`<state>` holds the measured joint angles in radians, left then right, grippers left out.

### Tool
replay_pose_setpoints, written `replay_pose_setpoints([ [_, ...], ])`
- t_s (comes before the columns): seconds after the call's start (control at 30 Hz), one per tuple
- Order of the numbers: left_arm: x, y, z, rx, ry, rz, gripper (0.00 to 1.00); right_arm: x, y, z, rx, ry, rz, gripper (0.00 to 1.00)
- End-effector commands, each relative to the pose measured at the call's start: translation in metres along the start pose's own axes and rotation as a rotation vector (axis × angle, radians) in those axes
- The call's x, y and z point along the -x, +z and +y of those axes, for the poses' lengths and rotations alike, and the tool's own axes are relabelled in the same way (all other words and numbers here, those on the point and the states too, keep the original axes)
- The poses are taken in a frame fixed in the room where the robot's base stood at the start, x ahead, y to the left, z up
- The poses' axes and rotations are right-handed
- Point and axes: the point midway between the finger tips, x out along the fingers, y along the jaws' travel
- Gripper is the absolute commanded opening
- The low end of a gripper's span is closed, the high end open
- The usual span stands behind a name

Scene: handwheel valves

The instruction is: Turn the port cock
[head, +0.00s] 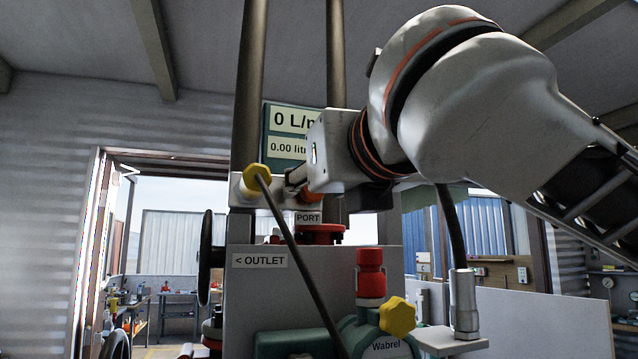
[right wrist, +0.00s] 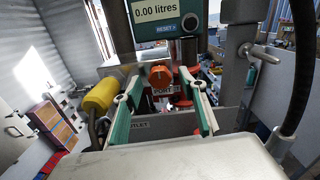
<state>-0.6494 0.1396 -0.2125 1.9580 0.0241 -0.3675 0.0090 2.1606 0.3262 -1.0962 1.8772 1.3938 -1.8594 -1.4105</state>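The port cock shows in the right wrist view as an orange-red round knob (right wrist: 160,75), just above the PORT label (right wrist: 166,92). In the head view the PORT label (head: 308,217) is clear, but the cock above it is mostly hidden behind my right gripper. My right gripper (right wrist: 158,90) is open, its two green-padded fingers on either side of the line to the knob. The knob appears beyond the fingertips; I cannot tell whether they touch it. In the head view the right gripper (head: 296,180) reaches in from the right. My left gripper is not in view.
A display (head: 287,133) reads 0.00 litres. A yellow fitting (head: 257,173) with a dark hose lies left of the cock. A dark handwheel (head: 205,258), a red wheel (head: 320,234) and a yellow knob (head: 397,316) are also on the rig. A silver T-handle (right wrist: 258,52) stands at right.

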Motion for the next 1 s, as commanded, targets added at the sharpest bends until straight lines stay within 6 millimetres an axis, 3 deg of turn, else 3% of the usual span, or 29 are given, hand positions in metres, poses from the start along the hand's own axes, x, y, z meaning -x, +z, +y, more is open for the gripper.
replay_pose_setpoints([
  [0.33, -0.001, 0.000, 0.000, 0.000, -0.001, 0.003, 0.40, 0.004, 0.000, 0.000, -0.003, 0.000, -0.003, 0.41],
  [1.0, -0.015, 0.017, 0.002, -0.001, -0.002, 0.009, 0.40, 0.059, 0.000, -0.001, -0.004, -0.001, -0.003, 0.41],
])
